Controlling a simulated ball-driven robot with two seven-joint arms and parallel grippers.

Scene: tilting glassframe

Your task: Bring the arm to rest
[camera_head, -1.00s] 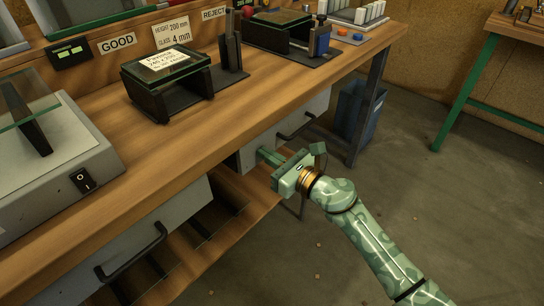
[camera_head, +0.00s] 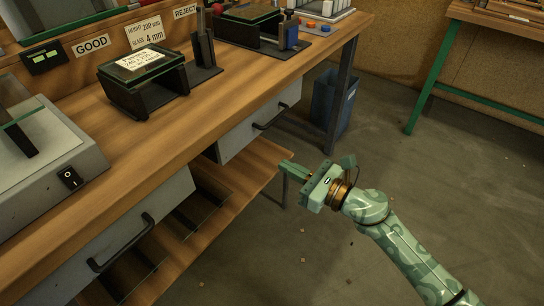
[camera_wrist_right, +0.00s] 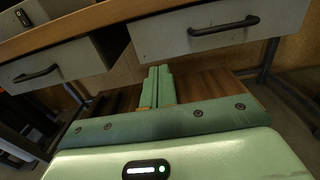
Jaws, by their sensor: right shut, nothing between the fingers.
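My right gripper (camera_head: 286,167) is green and sits in front of the workbench, below the tabletop's front edge and clear of the drawers in the head view. Its fingers point left toward the bench's lower shelf. In the right wrist view the two fingers (camera_wrist_right: 157,84) lie side by side, closed with nothing between them. Behind them are the lower shelf (camera_wrist_right: 205,85) and the drawer fronts. My left gripper is in neither view.
The workbench (camera_head: 215,110) has two grey drawers with dark handles, the right drawer (camera_head: 262,122) and left drawer (camera_head: 140,225). A blue bin (camera_head: 331,105) stands by the bench leg. A green-legged table (camera_head: 425,85) is at the back right. The floor (camera_head: 400,160) around my arm is mostly open.

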